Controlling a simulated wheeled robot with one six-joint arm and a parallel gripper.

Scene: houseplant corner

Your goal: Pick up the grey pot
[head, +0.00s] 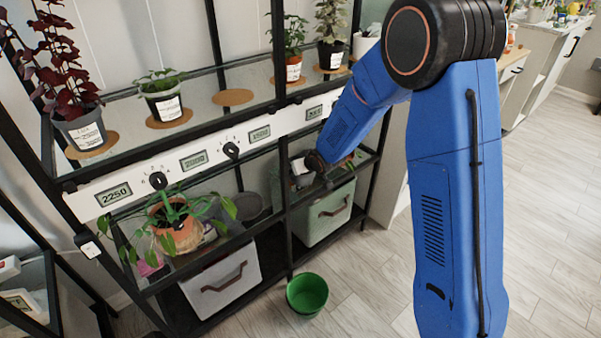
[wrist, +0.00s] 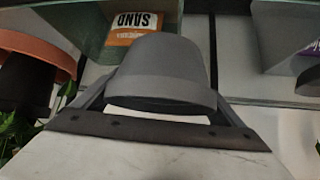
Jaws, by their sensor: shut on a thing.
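The grey pot (wrist: 165,72) fills the middle of the wrist view, plain and tapered, with its wider rim towards my palm. My gripper (wrist: 160,97) is shut on it, one finger on each side. The wrist picture is upside down, judging by the inverted lettering behind. In the head view my gripper (head: 308,167) reaches into the lower right bay of the rack. The pot is mostly hidden there by my wrist, so I cannot tell whether it is clear of the shelf.
A bag marked SAND (wrist: 133,28) is near the pot. The rack's black uprights and glass shelf (head: 215,85) close in around my arm. A leafy plant in a terracotta pot (head: 178,232) stands to the left. A green bucket (head: 307,294) is on the floor.

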